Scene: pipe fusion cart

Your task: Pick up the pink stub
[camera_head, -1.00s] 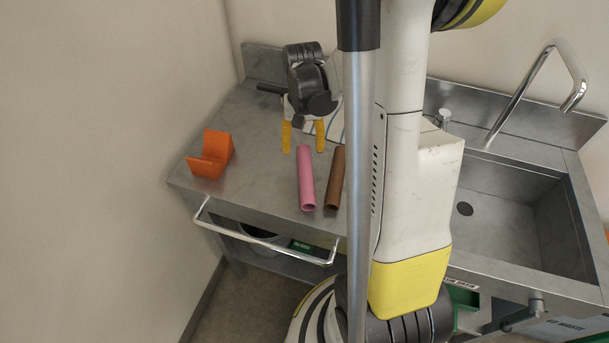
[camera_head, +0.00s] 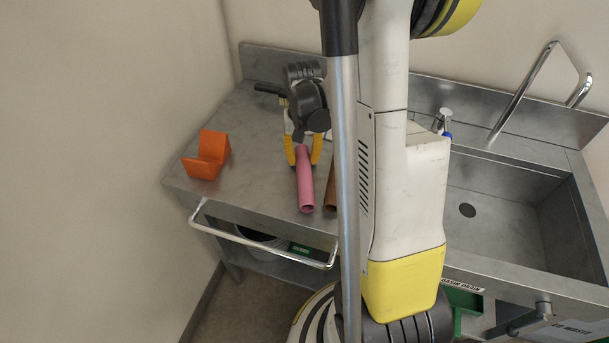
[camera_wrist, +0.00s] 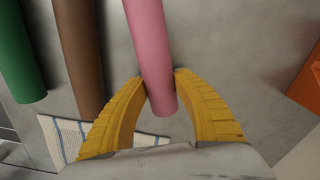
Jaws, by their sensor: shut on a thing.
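The pink stub (camera_head: 305,182) is a pink tube lying on the metal counter, its open end toward the front edge. My gripper (camera_head: 303,150) has its yellow fingers around the stub's far end, one on each side. In the wrist view the yellow fingertips (camera_wrist: 158,82) press against both sides of the pink stub (camera_wrist: 150,40), a little in from its end. The gripper is shut on it. I cannot tell whether the stub is clear of the counter.
A brown tube (camera_head: 330,190) lies just right of the pink one, partly behind my arm. A green tube (camera_wrist: 17,55) lies beyond it. An orange holder (camera_head: 207,156) stands at the counter's left. The sink (camera_head: 500,210) is at right.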

